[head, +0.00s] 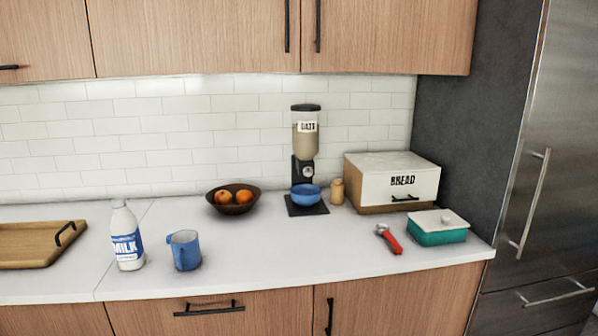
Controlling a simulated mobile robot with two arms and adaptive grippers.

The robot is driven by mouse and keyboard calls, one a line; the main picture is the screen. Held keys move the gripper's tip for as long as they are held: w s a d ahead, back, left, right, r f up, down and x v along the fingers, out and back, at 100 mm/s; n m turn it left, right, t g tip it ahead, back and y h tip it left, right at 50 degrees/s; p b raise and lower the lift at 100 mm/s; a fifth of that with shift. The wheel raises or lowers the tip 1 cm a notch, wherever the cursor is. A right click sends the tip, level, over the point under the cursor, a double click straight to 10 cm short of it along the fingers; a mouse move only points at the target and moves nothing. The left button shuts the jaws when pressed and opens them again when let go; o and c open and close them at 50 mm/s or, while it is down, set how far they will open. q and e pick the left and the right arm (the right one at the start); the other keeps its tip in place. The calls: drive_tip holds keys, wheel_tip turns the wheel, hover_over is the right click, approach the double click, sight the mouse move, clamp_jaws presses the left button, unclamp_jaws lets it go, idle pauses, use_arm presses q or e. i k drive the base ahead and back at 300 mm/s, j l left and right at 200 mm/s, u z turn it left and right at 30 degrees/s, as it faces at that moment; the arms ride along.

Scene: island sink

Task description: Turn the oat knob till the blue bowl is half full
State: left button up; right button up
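The oat dispenser (305,138) stands at the back of the counter, with a clear hopper labelled "OATS" that holds pale oats. Its knob (307,172) is a small round grey piece on the dark body below the hopper. The blue bowl (306,196) sits upright on the dispenser's dark base, under the spout. The bowl's inside is too small in the picture to tell how much is in it. Neither of my grippers shows in the head view.
A bread box (371,187), small jar (337,191), teal butter dish (437,232) and red-handled tool (390,240) are to the right. A fruit bowl (228,207), blue pitcher (184,252), milk bottle (126,240) and wooden tray (25,253) are left. Counter before the dispenser is clear.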

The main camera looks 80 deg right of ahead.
sight(308, 171)
drive_tip(key=z, duration=2.8)
drive_tip(key=j, duration=0.1)
drive_tip(key=i+z, duration=0.05)
